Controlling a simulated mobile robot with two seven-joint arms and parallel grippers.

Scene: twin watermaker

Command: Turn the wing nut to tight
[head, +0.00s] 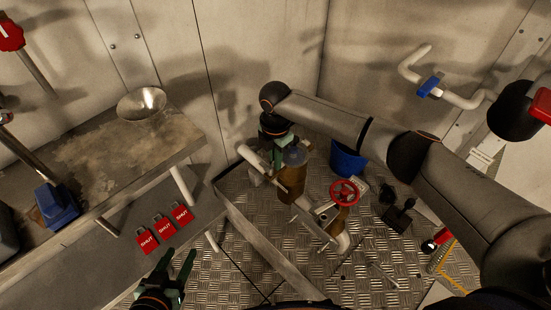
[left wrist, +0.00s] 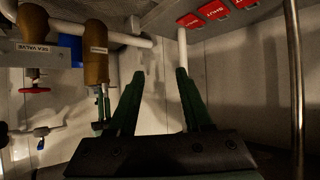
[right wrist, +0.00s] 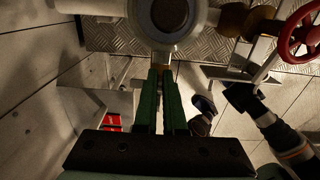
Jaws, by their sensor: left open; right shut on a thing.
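I cannot make out the wing nut itself; it is too small or hidden at my right fingertips. A brown strainer body (head: 291,185) with a greyish top stands on the pipework in the head view. My right gripper (head: 275,138) reaches down beside its top. In the right wrist view, a round grey housing with a dark round centre (right wrist: 170,14) lies just beyond the right fingertips (right wrist: 160,72). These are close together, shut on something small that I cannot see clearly. My left gripper (head: 181,256) is open and empty, low at the left, apart from the strainer.
A red handwheel (head: 344,193) stands right of the strainer, with a blue bucket (head: 348,160) behind. Tread-plate floor (head: 215,270) lies between left gripper and pipework.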

